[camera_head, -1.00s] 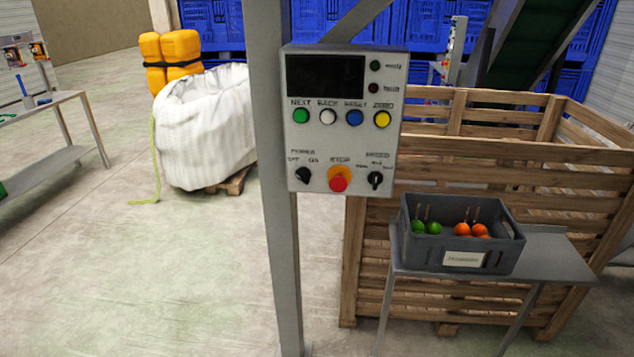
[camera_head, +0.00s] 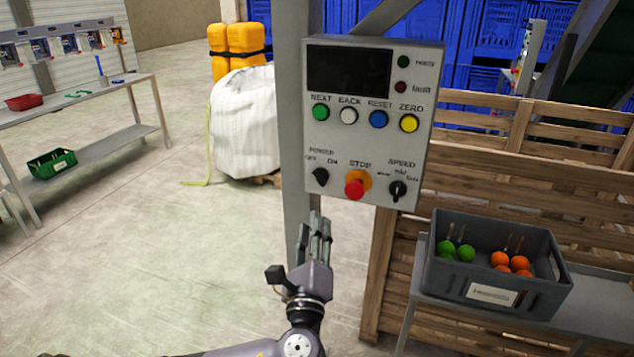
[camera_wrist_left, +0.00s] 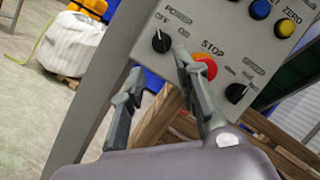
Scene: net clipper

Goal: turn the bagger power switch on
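The power switch is a black knob (camera_head: 320,176) at the lower left of the grey control box (camera_head: 432,130), below the OFF and ON labels. Its pointer seems to lean to the OFF side. In the left wrist view the knob (camera_wrist_left: 161,41) shows beyond the fingers, slightly left of centre. My left gripper (camera_head: 320,222) is below the box, fingers up, apart from the knob. In the left wrist view its two fingers (camera_wrist_left: 159,62) stand apart with nothing between them. My right gripper is not in view.
The red STOP button (camera_head: 354,189) and black speed knob (camera_head: 398,190) are right of the power knob. A grey post (camera_head: 298,130) carries the box. A grey crate of fruit (camera_head: 440,275) stands on a small table at right. Open floor lies to the left.

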